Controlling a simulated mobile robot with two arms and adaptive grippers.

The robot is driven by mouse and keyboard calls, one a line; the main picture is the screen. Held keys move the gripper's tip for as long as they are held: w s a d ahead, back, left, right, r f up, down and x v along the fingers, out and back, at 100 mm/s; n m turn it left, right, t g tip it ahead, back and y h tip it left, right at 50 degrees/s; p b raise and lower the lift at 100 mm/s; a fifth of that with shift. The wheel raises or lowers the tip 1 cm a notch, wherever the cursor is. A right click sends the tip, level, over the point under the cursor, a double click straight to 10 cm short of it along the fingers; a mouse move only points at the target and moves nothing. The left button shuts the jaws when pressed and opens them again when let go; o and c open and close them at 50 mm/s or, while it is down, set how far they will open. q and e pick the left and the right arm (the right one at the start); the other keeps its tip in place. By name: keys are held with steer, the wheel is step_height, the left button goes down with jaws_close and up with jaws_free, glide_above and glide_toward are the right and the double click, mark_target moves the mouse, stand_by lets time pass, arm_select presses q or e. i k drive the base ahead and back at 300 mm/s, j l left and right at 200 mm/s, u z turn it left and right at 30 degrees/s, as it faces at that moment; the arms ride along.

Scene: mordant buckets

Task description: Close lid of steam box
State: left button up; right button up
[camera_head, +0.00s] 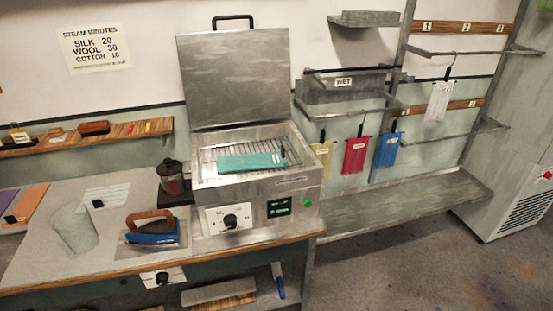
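The steam box (270,207) is a grey metal box on the right end of the worktop, with a dial, a green-lit display and a green button on its front. Its lid (234,80) stands upright at the back, fully raised, with a black handle (232,18) on its top edge. Inside the open box, a teal item (252,161) lies on a wire rack (208,158). Neither of my grippers is in view.
A blue iron (152,232) stands on the worktop (110,258) left of the box, near a dark jar (173,178) and a translucent beaker (75,230). Yellow, red and blue cloths (355,155) hang to the right. The floor (410,265) at front right is clear.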

mark_target(229, 77)
steer(key=i+j, duration=0.3)
steer(key=i, duration=0.15)
steer(key=i+j, duration=0.3)
steer(key=i, duration=0.2)
steer(key=i+j, duration=0.25)
steer(key=i, duration=0.2)
